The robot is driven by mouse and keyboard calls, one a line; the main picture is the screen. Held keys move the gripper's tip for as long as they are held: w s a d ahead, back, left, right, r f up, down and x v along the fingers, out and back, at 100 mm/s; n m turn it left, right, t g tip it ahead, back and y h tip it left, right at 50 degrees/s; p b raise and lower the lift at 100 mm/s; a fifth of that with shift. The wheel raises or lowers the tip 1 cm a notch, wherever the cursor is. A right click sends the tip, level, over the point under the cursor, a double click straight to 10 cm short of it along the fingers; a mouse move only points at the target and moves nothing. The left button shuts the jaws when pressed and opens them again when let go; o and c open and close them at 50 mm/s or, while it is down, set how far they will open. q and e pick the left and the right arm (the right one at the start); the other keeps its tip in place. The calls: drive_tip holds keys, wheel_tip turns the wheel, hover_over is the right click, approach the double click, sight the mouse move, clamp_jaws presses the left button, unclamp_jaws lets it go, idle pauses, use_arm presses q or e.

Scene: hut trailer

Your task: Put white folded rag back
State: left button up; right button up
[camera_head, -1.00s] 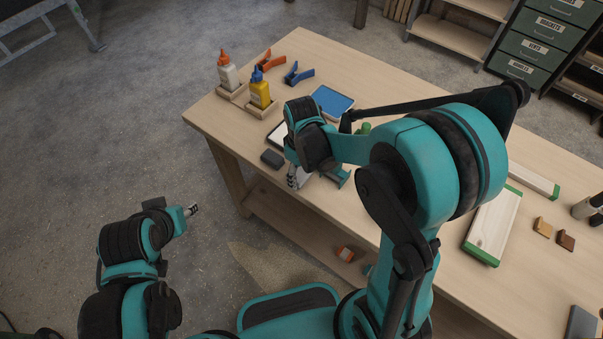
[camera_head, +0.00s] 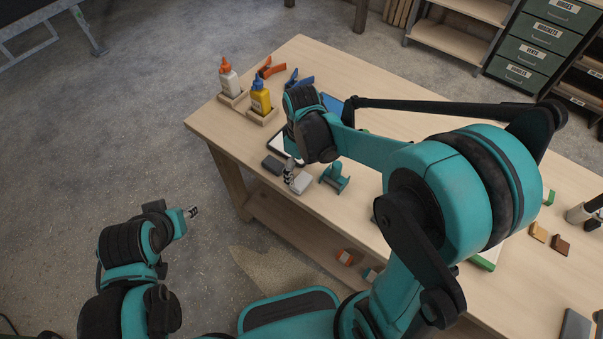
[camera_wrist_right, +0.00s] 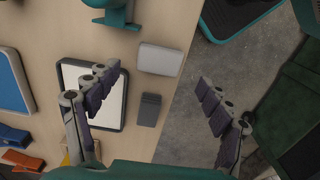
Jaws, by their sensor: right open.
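The white folded rag, a pale grey-white rounded block (camera_wrist_right: 160,59), lies on the workbench near its edge in the right wrist view. In the head view the rag (camera_head: 301,184) lies just right of my right gripper's fingers. My right gripper (camera_wrist_right: 156,88) is open and empty, its fingers spread across the bench edge, with the rag beyond their tips. In the head view the right gripper (camera_head: 290,170) partly shows above the bench edge. My left gripper (camera_head: 192,212) is off the bench at left, too small to read. A white tray with a dark rim (camera_wrist_right: 117,108) lies beside the rag.
A dark grey block (camera_wrist_right: 150,109) lies beside the rag. A teal tool (camera_head: 335,177) stands to its right. Glue bottles (camera_head: 229,78) (camera_head: 260,93), clamps (camera_head: 270,68) and a blue tray (camera_head: 334,104) are farther back. Open floor lies past the bench edge.

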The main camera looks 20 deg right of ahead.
sight(302, 181)
wheel_tip(302, 181, up, 6)
drive_tip(key=p, duration=0.1)
drive_tip(key=s+d+r+m+t, duration=0.2)
drive_tip(key=s+m+t, duration=0.1)
drive_tip(key=s, duration=0.2)
drive_tip(key=s+d+r+m+t, duration=0.2)
drive_tip(key=s+m+t, duration=0.2)
drive_tip(key=s, duration=0.1)
drive_tip(key=shift+d+r+m, duration=0.3)
drive_tip(key=shift+r, duration=0.1)
